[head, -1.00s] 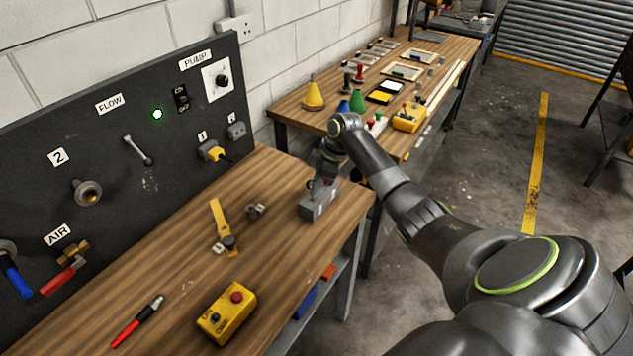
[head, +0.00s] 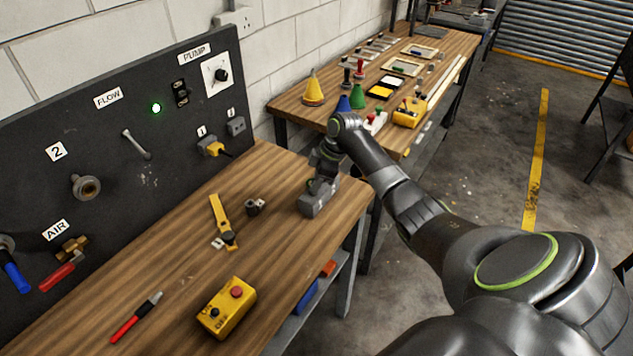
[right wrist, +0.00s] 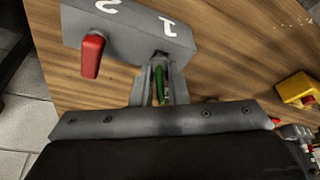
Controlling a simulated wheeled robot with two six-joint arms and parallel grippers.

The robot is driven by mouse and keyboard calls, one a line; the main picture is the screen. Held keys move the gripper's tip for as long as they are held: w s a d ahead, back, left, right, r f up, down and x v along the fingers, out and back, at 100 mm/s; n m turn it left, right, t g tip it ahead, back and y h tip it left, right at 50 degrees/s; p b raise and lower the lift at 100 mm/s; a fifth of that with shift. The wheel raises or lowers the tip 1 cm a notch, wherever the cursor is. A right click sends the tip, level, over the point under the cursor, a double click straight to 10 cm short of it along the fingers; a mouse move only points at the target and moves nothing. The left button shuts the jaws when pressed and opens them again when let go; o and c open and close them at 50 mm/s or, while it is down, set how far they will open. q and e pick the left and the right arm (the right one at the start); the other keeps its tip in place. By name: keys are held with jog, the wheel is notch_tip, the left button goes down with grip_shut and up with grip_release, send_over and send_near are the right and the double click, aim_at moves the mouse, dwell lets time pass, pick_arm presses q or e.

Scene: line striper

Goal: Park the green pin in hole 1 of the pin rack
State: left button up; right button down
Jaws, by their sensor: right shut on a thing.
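In the right wrist view, my right gripper (right wrist: 159,90) is shut on the green pin (right wrist: 159,85), which shows as a narrow green strip between the fingers. The grey pin rack (right wrist: 125,25) lies just past the fingertips, with white numbers 2 and 1 upside down. The pin's far end is close to a dark opening at number 1; I cannot tell whether it is inside. A red pin (right wrist: 92,55) sits at number 2. In the head view, my right gripper (head: 318,197) is low over the near bench's right end, its fingers and the pin hidden. My left gripper is not in view.
A yellow control box (head: 227,307), a red-handled tool (head: 136,318), a yellow strap-like part (head: 223,222) and a small metal fitting (head: 255,207) lie on the near bench (head: 180,270). A dark panel (head: 110,150) stands behind it. A second bench holds cones and trays.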

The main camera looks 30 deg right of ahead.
jog(key=shift+f, duration=0.45)
jog(key=c, duration=1.3)
grip_release()
jog(key=shift+c, duration=0.2)
jog(key=shift+o, duration=0.3)
jog(key=shift+o, duration=1.3)
jog(key=shift+r, duration=0.15)
jog(key=p+v, duration=0.7)
